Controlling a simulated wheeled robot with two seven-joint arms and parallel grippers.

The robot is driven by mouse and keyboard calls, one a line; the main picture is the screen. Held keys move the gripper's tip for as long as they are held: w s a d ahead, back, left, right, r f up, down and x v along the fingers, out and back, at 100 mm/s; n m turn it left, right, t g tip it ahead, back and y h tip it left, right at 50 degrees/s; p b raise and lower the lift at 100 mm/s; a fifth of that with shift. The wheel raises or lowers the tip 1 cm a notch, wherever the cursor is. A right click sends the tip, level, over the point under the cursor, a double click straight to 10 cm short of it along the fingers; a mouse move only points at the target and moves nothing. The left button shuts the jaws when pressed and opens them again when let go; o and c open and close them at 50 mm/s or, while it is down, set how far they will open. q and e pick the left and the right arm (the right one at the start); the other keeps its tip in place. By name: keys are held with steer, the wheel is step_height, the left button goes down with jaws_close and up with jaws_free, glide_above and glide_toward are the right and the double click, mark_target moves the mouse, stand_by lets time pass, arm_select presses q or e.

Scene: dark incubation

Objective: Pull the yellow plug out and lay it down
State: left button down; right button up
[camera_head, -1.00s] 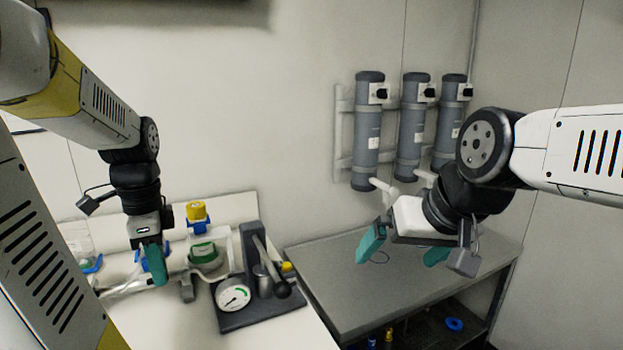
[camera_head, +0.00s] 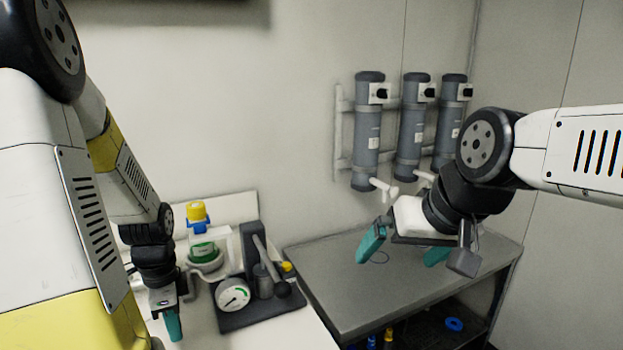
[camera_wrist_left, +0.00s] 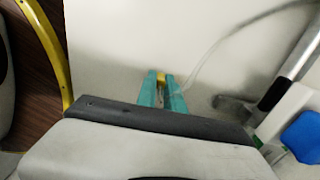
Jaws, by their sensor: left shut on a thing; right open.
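My left gripper (camera_head: 173,328) points down low over the front of the white bench. In the left wrist view its teal fingers (camera_wrist_left: 161,84) are shut on a small yellow plug (camera_wrist_left: 161,77), which shows at their tips. A thin clear tube (camera_wrist_left: 208,52) runs from near the fingertips to the upper right. The plug is hidden in the head view, and I cannot tell whether it touches the bench. My right gripper (camera_head: 404,250) is open and empty above the grey table.
A yellow-capped bottle (camera_head: 197,213), a green-labelled container (camera_head: 203,250) and a black-based device with a gauge (camera_head: 233,294) and lever stand on the white bench (camera_head: 265,338). The grey table (camera_head: 350,290) has a clear top. Several grey cylinders (camera_head: 368,130) hang on the wall.

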arm_select(q)
steer(key=shift+f, duration=0.5)
steer(key=c, duration=1.4)
jaws_free()
steer(key=shift+o, duration=0.2)
steer(key=shift+r, duration=0.1)
step_height(320, 180, up, 8)
steer(key=shift+f, duration=0.15)
